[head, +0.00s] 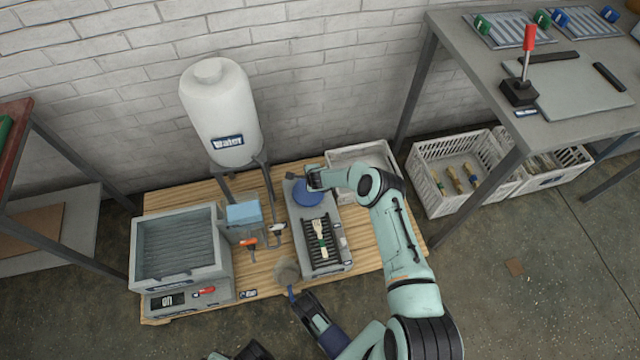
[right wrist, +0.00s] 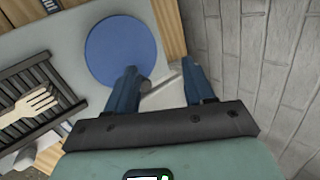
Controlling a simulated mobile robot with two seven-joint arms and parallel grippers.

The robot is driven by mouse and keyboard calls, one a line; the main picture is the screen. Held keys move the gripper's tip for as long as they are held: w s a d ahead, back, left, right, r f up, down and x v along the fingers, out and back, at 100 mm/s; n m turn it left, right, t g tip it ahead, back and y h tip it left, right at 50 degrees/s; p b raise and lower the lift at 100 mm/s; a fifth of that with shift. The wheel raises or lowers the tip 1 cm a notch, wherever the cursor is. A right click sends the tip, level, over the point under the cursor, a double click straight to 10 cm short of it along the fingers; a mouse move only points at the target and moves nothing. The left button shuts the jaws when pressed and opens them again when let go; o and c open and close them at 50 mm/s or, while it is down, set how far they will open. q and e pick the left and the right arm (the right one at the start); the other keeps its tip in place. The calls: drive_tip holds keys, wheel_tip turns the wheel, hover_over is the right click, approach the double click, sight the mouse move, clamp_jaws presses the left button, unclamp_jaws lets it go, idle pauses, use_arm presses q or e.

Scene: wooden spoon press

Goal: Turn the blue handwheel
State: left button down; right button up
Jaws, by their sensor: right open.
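The blue handwheel (head: 306,193) is a flat round disc at the far end of a grey press on the wooden platform. It also shows in the right wrist view (right wrist: 121,48). My right gripper (head: 312,181) is over its far right edge; in the right wrist view the gripper (right wrist: 160,85) is open and empty. One finger overlaps the disc's lower edge, the other is beside it; contact cannot be told. A wooden fork (head: 320,236) lies on the black slatted bed of the press. My left gripper (head: 291,294) is low, near a grey cup (head: 286,269); whether it grips is unclear.
A metal table (head: 460,60) and crates (head: 430,180) are right.

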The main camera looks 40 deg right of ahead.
drive_tip(key=a+n+g+y, duration=0.1)
drive_tip(key=a+n+y, duration=0.1)
drive_tip(key=a+n, duration=0.55)
drive_tip(key=s+d+r+n+g+h, duration=0.3)
drive_tip(key=s+d+n, duration=0.15)
drive_tip(key=d, duration=0.25)
drive_tip(key=shift+n, duration=0.4)
drive_tip(key=b+x, duration=0.2)
drive_tip(key=x, duration=0.2)
drive_tip(key=b+x, duration=0.3)
drive_tip(key=x, duration=0.1)
drive_tip(key=b+x, duration=0.2)
drive_tip(key=x, duration=0.2)
drive_tip(key=shift+w+d+f, duration=0.1)
drive_tip(key=shift+w+d, duration=0.1)
drive_tip(key=shift+d, duration=0.25)
drive_tip(key=shift+d+f+b, duration=0.1)
drive_tip(key=shift+f+b, duration=0.15)
drive_tip(key=shift+b, duration=0.1)
use_arm(q)
drive_tip(key=s+a+f+n+g, duration=0.1)
drive_tip(key=s+f+g, duration=0.3)
drive_tip(key=s+f, duration=0.6)
drive_tip(key=shift+s+a+f, duration=0.25)
drive_tip(key=shift+s+a, duration=0.05)
drive_tip(key=shift+a, duration=0.6)
use_arm(e)
clamp_jaws()
